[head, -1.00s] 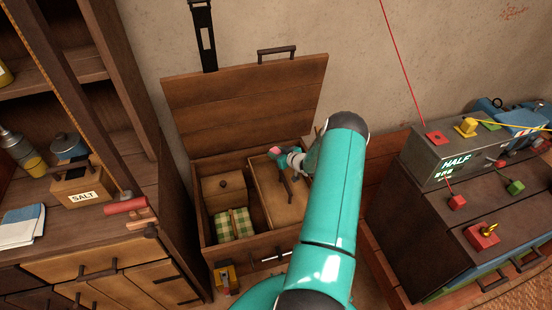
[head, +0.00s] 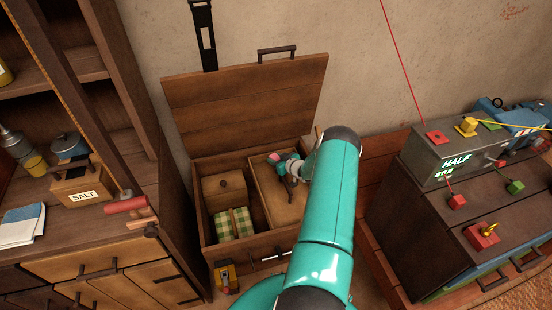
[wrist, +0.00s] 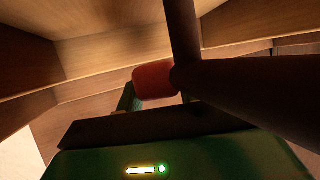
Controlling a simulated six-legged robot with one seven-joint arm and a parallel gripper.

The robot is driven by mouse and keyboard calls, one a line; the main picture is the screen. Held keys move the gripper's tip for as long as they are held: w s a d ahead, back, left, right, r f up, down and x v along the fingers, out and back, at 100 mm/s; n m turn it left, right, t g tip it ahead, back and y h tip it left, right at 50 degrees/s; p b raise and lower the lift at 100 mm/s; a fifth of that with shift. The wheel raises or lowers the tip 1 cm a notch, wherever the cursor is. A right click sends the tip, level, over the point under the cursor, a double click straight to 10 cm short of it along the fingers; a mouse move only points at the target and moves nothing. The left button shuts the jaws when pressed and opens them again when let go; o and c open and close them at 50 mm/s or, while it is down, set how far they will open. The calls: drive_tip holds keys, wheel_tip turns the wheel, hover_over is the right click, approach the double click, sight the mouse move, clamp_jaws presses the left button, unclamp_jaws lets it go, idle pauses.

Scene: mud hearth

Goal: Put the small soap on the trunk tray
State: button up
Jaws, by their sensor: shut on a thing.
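The small soap (head: 273,157) is a small pinkish-red block at the end of my arm in the head view. It also shows as a red block (wrist: 154,82) in the wrist view. My gripper (head: 279,161) is shut on it, over the far part of the trunk tray (head: 272,207), inside the open trunk. The tray is a light brown wooden panel with a dark handle (head: 289,188). A dark bar crosses close in front of the wrist camera. I cannot tell whether the soap touches the tray. My arm hides the tray's right side.
The trunk's raised lid (head: 240,105) stands behind my gripper. Left of the tray are a wooden box (head: 224,187) and a green checked cloth (head: 235,224). A cabinet stands left, and a dark chest (head: 455,215) with coloured blocks stands right.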

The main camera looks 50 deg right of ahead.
drive_tip(key=shift+f, duration=0.1)
drive_tip(key=o, duration=1)
